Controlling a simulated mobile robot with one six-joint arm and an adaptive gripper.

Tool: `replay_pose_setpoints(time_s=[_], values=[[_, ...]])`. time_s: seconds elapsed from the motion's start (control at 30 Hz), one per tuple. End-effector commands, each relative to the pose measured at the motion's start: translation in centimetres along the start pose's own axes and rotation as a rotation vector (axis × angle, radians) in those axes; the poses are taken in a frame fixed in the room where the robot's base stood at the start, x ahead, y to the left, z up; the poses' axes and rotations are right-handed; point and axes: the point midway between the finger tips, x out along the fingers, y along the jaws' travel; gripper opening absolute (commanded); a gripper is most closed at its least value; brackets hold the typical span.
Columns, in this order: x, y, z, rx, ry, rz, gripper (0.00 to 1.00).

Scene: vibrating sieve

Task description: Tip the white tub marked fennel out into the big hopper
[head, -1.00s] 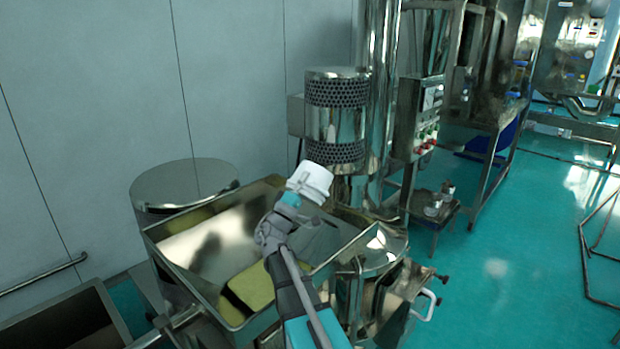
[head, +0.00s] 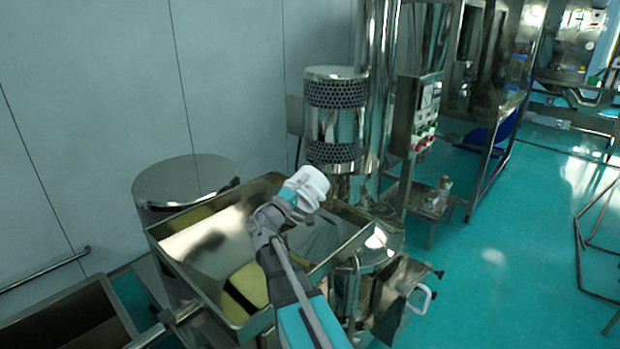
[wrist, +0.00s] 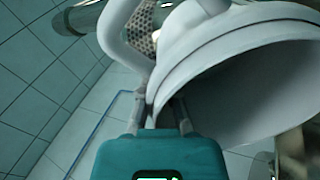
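A white tub (head: 309,187) is held in my gripper (head: 289,197), above the back right part of the big steel hopper (head: 205,245). In the wrist view the tub (wrist: 215,70) is close up and tilted, with its wide round end toward the right and a handle-like loop at the upper left. My gripper's fingers (wrist: 167,112) are closed at its near side. No marking on the tub can be read. I cannot tell whether anything is inside or falling out. The hopper is open at the top, with yellowish patches inside.
A closed steel drum (head: 185,182) stands behind the hopper on the left. A perforated steel cylinder (head: 335,118) and a tall pipe stand behind the tub. A low stool (head: 425,203) with small containers is at the right. An open steel bin (head: 75,315) is at the lower left.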

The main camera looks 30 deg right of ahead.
Motion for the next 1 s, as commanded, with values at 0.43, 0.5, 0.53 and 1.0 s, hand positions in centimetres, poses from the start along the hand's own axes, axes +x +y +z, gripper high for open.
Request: replay_pose_setpoints(time_s=[0.43,0.5,0.53,1.0], values=[[0.11,0.28,-0.04,0.002,-0.031,-0.121,0.0],[0.1,0.25,-0.03,0.001,-0.035,-0.139,0.0],[0.09,0.23,-0.03,0.001,-0.037,-0.145,0.0],[-0.02,0.0,0.0,0.002,-0.042,-0.168,0.0]])
